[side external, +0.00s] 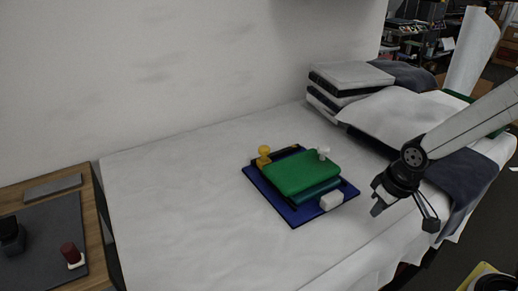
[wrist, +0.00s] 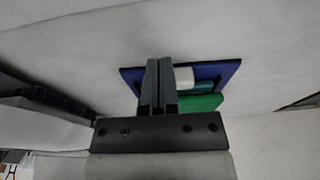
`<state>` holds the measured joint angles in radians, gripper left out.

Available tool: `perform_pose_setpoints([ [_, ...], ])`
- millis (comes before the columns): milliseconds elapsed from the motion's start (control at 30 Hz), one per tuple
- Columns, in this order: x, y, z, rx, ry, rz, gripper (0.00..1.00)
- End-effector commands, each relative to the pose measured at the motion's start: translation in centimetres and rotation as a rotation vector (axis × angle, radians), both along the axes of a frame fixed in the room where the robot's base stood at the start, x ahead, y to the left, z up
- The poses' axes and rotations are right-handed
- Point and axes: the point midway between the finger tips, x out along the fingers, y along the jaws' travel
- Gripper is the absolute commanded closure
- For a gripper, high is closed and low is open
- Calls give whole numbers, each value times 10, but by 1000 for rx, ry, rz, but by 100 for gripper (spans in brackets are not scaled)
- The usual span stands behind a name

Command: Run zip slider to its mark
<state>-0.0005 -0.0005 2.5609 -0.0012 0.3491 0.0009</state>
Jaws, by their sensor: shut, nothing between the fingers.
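A dark blue board (side external: 293,218) lies flat on the white-covered table. It carries a green block (side external: 302,172) over a teal layer (side external: 318,191), a yellow knob (side external: 264,154), a white knob (side external: 323,153) and a white block (side external: 332,201) at its near right edge. I cannot tell which piece is the zip slider; no mark is clear. My gripper (side external: 378,207) is above and right of the board, apart from it. In the wrist view its fingers (wrist: 159,64) are together and empty, hiding part of the blue board (wrist: 229,70) beside the white block (wrist: 184,77).
Folded grey and white stacks (side external: 345,78) and a white pillow (side external: 403,118) lie at the table's back right. A wooden side table (side external: 92,220) with a dark mat stands at left. The white surface (side external: 190,195) left of the board is clear.

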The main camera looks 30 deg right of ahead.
Motion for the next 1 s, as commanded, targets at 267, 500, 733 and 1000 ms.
perform_pose_setpoints([
  [267, 3, 0, 1, 1, -1, 2, 52],
  [500, 32, 3, 8, 2, -13, 28, 17],
  [733, 92, 12, 23, 3, -38, 87, 17],
  [1000, 167, 26, 42, 10, -73, 171, 17],
])
